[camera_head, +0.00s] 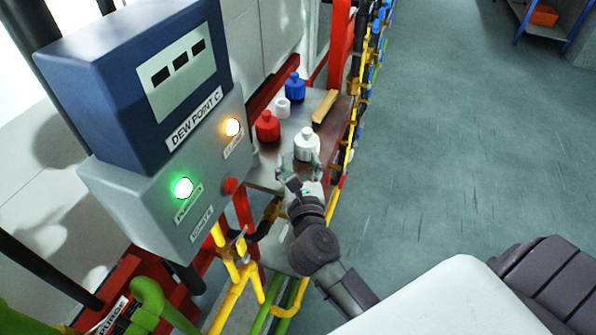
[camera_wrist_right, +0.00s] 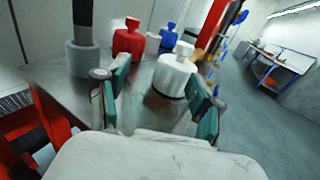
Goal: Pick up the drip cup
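My right gripper (camera_head: 300,172) is open at the near end of the metal shelf (camera_head: 264,178). In the right wrist view its two teal-padded fingers (camera_wrist_right: 160,95) stand apart with nothing held. A white bottle-shaped container (camera_head: 307,146) stands upright just beyond the fingers and shows between them in the wrist view (camera_wrist_right: 175,72). A grey cup-like cylinder (camera_wrist_right: 83,59) stands left of the fingers, with a dark upright pipe above or in it. A small white cup (camera_head: 283,107) stands farther back. I cannot tell for certain which is the drip cup. My left gripper is not in view.
A red bottle (camera_head: 267,127), a blue bottle (camera_head: 295,86) and a tan block (camera_head: 325,107) share the shelf. The "DEW POINT C" box (camera_head: 160,110) rises close at left. Yellow pipes (camera_head: 240,280) run below and along the right edge.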

